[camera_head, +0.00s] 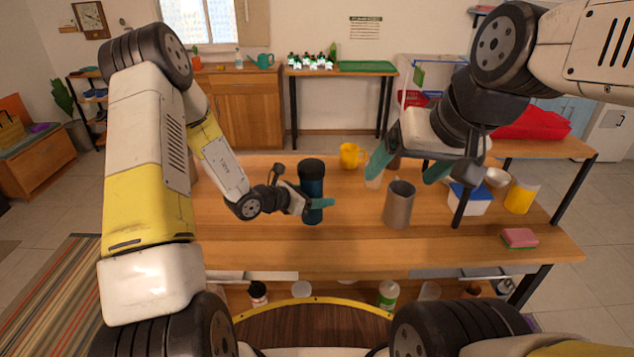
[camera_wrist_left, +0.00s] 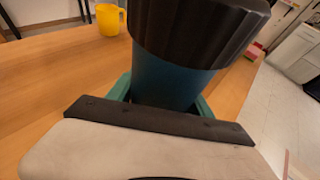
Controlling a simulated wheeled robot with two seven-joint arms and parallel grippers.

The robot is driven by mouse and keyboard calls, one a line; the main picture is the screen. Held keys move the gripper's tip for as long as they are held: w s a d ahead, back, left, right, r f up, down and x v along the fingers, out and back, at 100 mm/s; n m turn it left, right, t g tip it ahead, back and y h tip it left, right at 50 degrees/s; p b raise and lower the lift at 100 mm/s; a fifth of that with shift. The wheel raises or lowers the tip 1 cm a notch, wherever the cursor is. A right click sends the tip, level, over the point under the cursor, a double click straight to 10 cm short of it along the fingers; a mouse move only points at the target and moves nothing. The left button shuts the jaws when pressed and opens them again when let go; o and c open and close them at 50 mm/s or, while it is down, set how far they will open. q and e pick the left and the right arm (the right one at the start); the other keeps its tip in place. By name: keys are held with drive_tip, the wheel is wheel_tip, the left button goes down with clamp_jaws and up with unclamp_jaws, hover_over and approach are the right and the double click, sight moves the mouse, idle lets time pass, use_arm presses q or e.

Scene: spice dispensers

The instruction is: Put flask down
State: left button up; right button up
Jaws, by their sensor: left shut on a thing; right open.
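The flask (camera_head: 312,184) is dark teal with a black ribbed lid and stands upright at the middle of the wooden table (camera_head: 260,240). My left gripper (camera_head: 318,204) is shut around its lower body. In the left wrist view the flask (camera_wrist_left: 170,80) fills the space between the teal fingers, its lid towards the camera. Its base is at or very near the tabletop; I cannot tell whether it touches. My right gripper (camera_head: 408,168) is open and empty above the right part of the table, behind a grey cup.
The grey metal cup (camera_head: 398,206) stands right of the flask. A yellow mug (camera_head: 350,156) is behind it. At the right are a white-and-blue box (camera_head: 468,198), a yellow cup (camera_head: 521,196), a white bowl (camera_head: 497,177) and a sponge (camera_head: 520,238). The table's front middle is clear.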

use_arm(q)
drive_tip(key=shift+w+d+f, duration=0.1)
drive_tip(key=shift+w+f, duration=0.6)
drive_tip(key=shift+w, duration=0.6)
drive_tip(key=shift+w+a+f, duration=0.1)
drive_tip(key=shift+w+f, duration=0.6)
drive_tip(key=shift+w, duration=0.65)
drive_tip(key=shift+w+d+f, duration=0.1)
drive_tip(key=shift+w+f, duration=0.6)
drive_tip(key=shift+w, duration=0.6)
drive_tip(key=shift+f, duration=0.1)
drive_tip(key=o, duration=1.5)
